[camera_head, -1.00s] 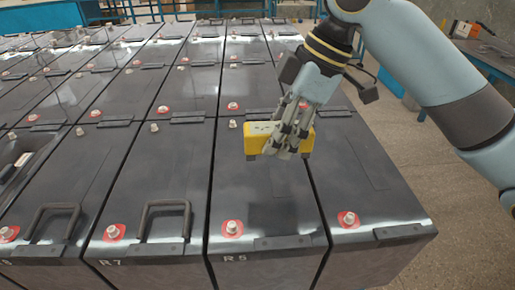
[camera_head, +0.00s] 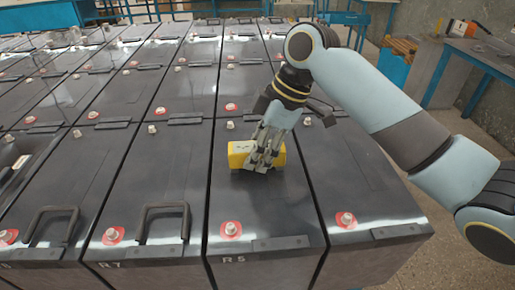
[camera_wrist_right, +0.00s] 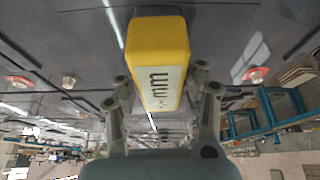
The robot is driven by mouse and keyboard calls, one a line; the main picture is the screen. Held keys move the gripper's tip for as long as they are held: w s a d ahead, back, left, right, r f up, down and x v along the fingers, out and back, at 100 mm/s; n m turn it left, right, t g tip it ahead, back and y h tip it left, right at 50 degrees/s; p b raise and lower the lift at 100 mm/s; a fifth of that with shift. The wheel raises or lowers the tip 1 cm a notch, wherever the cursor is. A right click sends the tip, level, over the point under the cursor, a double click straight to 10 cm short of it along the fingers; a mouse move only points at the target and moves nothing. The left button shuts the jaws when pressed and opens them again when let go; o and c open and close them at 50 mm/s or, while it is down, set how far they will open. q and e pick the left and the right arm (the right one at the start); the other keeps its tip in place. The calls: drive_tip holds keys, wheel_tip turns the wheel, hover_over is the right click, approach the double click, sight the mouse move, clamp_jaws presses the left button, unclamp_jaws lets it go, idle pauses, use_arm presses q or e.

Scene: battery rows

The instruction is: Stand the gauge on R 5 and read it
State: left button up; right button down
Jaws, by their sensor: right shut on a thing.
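The gauge is a yellow block (camera_head: 240,154) with a pale marked face; it is over the top of the battery labelled R 5 (camera_head: 262,205), toward that battery's far half. My right gripper (camera_head: 262,160) is shut on it, fingers on both sides. In the right wrist view the gauge (camera_wrist_right: 158,60) sits between the two fingers (camera_wrist_right: 160,108), its pale face with dark marks showing. Whether its underside touches the battery top, I cannot tell. My left gripper is not in view.
Rows of dark batteries fill the left and back. R 7 (camera_head: 150,190) beside R 5 has a raised handle (camera_head: 163,210). R 5 has a red-ringed terminal (camera_head: 231,229) near its front. A blue-legged bench (camera_head: 475,52) stands at the right across open floor.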

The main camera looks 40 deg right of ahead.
drive_tip(key=c, duration=1.1)
unclamp_jaws()
drive_tip(key=shift+f, duration=0.1)
drive_tip(key=o, duration=0.3)
drive_tip(key=shift+o, duration=0.2)
drive_tip(key=v, duration=1.2)
